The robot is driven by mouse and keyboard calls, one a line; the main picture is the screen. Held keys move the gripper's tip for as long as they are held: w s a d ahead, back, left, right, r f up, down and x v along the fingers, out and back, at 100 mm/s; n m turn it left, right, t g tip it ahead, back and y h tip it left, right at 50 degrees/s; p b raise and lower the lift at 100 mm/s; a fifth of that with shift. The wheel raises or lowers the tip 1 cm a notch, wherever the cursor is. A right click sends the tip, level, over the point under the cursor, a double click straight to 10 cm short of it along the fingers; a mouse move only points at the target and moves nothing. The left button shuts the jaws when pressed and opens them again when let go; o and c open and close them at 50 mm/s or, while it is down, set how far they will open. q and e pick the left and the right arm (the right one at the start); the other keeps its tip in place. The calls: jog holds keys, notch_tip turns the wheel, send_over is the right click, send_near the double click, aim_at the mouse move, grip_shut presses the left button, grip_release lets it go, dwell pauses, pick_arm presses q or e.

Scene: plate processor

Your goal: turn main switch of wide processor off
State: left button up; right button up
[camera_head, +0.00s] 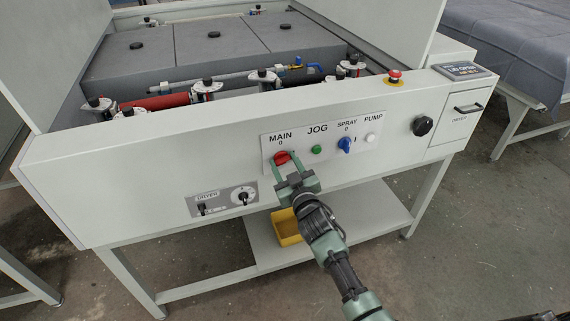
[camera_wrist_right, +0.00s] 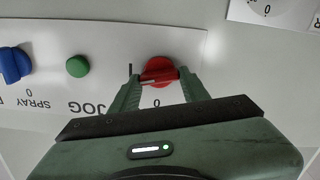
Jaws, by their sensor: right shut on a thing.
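The wide processor (camera_head: 110,170) is a large white machine with a control panel on its front. Its red main switch (camera_head: 281,158) sits at the left of the panel, under the word MAIN and a 0. My right gripper (camera_head: 287,170) reaches up to the switch from below, with its jaws closed on it. In the right wrist view the red main switch (camera_wrist_right: 160,72) shows between the green fingers of my right gripper (camera_wrist_right: 158,85). The fingers partly hide the switch, and I cannot read its exact setting. My left gripper is not in view.
Beside the switch are a green jog button (camera_head: 316,149), a blue spray switch (camera_head: 345,145) and a white pump button (camera_head: 370,138). A black knob (camera_head: 422,125), a red emergency button (camera_head: 394,75) and a dryer panel (camera_head: 224,199) are nearby. A yellow bin (camera_head: 287,230) stands on the lower shelf.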

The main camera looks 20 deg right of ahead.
jog(key=n, duration=0.4)
jog(key=shift+a+f+n+b, duration=0.1)
jog(key=shift+n+b, duration=0.2)
jog(key=n, duration=0.3)
jog(key=shift+f+n, duration=0.1)
jog(key=shift+n, duration=0.3)
jog(key=n+b, duration=0.1)
jog(key=n, duration=0.2)
jog(key=shift+a+n, duration=0.1)
jog(key=shift+n, duration=1.7)
jog(key=shift+f, duration=0.1)
jog(key=o, duration=1.4)
jog(key=shift+c, duration=0.2)
